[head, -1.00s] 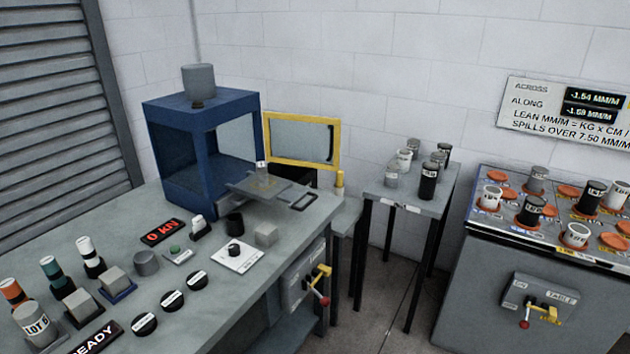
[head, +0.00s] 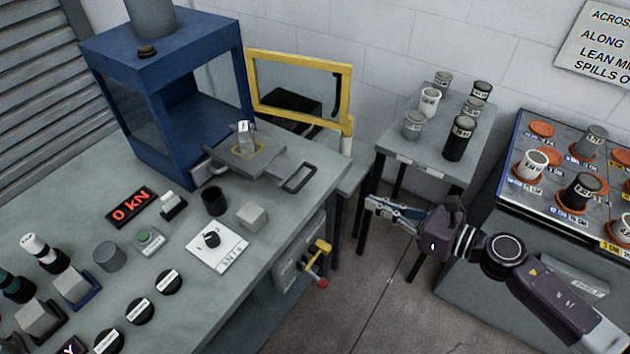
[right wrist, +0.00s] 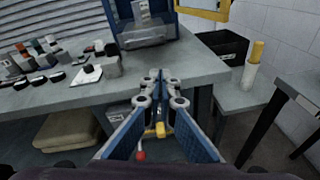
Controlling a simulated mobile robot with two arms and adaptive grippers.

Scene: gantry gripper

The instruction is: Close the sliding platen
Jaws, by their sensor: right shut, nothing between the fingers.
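The sliding platen (head: 246,158) is a grey plate pulled out of the front of the blue press frame (head: 176,104). The platen also shows in the right wrist view (right wrist: 146,36), ahead of my fingers. My right gripper (head: 372,205) is shut and empty, out in the air to the right of the bench and apart from the handle. It also shows in the right wrist view (right wrist: 158,80). My left gripper is not in view.
The yellow-framed guard door (head: 300,54) stands open beside the press. A black cup (head: 214,201) and grey cube (head: 252,216) sit on the bench near the platen. A small table (head: 414,152) with several canisters stands behind my right gripper.

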